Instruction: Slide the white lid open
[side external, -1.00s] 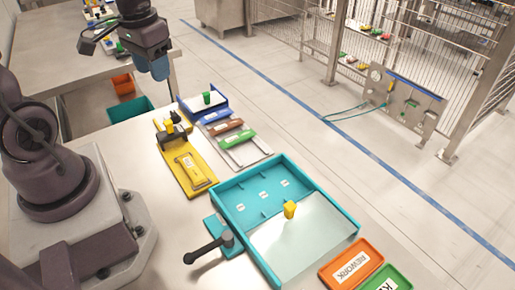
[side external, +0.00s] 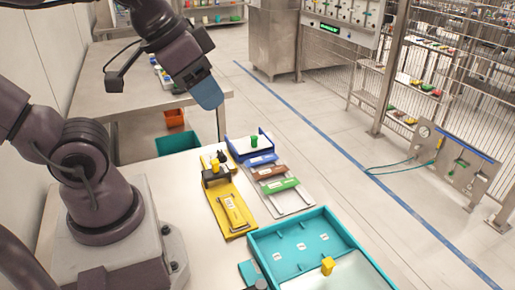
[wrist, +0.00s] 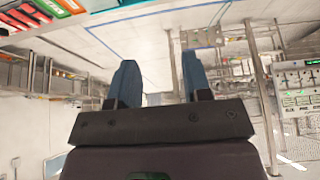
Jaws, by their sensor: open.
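The white lid (side external: 345,277) is a smooth pale panel lying on a teal box (side external: 280,235) at the bottom of the side view. A yellow knob (side external: 327,266) stands up near the lid's far edge. The far part of the box is uncovered and shows teal compartments with white labels. The near part of the lid and box is cut off by the frame. My gripper (side external: 207,93) has blue fingers and hangs high above the bench, up and left of the lid, well apart from it. In the wrist view my gripper (wrist: 160,80) is open, with nothing between its fingers.
A mesh fence (side external: 430,60) stands beyond the floor.

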